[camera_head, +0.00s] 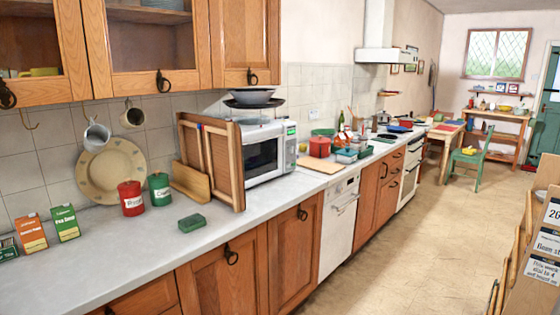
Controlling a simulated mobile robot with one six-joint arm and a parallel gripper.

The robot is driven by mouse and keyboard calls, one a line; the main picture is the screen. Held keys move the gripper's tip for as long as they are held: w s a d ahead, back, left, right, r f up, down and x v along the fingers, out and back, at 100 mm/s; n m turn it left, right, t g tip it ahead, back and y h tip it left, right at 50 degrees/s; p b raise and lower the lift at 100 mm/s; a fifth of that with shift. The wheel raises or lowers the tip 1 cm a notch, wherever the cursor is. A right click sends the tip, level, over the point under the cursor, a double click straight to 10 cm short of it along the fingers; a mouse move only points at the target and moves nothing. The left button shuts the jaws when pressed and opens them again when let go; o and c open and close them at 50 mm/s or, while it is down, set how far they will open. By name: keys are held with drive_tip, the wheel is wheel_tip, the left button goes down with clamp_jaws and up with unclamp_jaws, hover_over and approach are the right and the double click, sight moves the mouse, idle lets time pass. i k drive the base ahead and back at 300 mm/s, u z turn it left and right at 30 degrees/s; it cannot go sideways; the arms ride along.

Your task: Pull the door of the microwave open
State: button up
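A white microwave (284,161) stands on the grey counter, right of the wooden panels. Its door (262,158) has a dark window and looks shut, with no gap visible along its edge. A control strip with a green display (291,130) is on its right side. The microwave's left side is hidden behind the wooden panels. My gripper is not in view.
Upright wooden panels (226,165) stand close to the microwave's left. Dark bowls (249,97) are stacked above it. A wooden board (314,165) lies to its right. A green box (192,223) lies on the counter (160,262). The floor (430,240) ahead is clear.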

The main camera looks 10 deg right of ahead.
sight(264, 161)
drive_tip(key=z, duration=0.3)
drive_tip(key=k, duration=0.1)
drive_tip(key=u, duration=0.4)
drive_tip(key=i, duration=0.95)
drive_tip(key=u, duration=0.7)
drive_tip(key=k, duration=0.15)
drive_tip(key=z, duration=2.55)
